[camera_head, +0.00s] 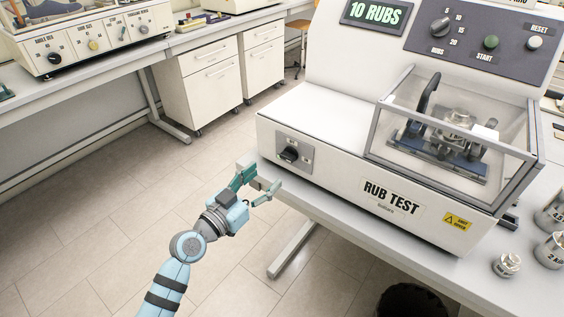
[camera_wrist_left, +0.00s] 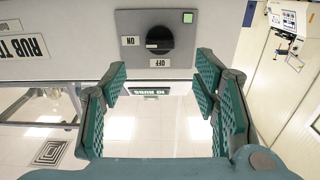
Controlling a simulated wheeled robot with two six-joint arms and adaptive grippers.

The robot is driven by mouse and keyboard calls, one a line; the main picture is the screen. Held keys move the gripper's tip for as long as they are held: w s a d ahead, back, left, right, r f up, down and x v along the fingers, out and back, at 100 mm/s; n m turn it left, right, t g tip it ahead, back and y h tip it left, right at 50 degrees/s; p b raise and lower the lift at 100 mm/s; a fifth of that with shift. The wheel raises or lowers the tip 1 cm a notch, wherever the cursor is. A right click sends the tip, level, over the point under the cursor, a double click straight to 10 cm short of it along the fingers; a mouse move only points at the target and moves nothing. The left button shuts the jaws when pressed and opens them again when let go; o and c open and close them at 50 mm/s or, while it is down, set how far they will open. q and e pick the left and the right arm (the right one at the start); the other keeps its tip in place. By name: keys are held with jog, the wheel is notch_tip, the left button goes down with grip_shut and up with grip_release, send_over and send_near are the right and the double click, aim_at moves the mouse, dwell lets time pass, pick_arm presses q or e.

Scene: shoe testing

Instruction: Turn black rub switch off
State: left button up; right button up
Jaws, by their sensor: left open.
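The black rub switch (camera_head: 289,154) is a rotary knob on a grey plate at the left of the rub test machine's front (camera_head: 340,178). In the left wrist view the knob (camera_wrist_left: 160,40) is close, with an ON label on its left and an OFF label below it. Its pale mark appears to face the ON side. A small green square (camera_wrist_left: 187,17) is bright on the plate. My left gripper (camera_head: 262,180) is open and empty in front of the switch, its fingers apart and not visibly touching the knob. My right gripper is not in view.
The machine's display (camera_head: 375,13) reads 10 RUBS. A clear guard (camera_head: 450,115) covers the rubbing mechanism. Metal weights (camera_head: 506,265) stand on the table at the right. White cabinets (camera_head: 200,85) and another bench stand behind. Open floor lies to the left.

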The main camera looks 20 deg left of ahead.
aim_at(285, 160)
pick_arm(q)
jog(key=x, duration=0.8)
jog(key=shift+w+d, duration=0.15)
jog(key=shift+w, duration=0.1)
jog(key=c, duration=1.2)
jog(key=shift+o, duration=0.2)
jog(key=shift+f, duration=0.1)
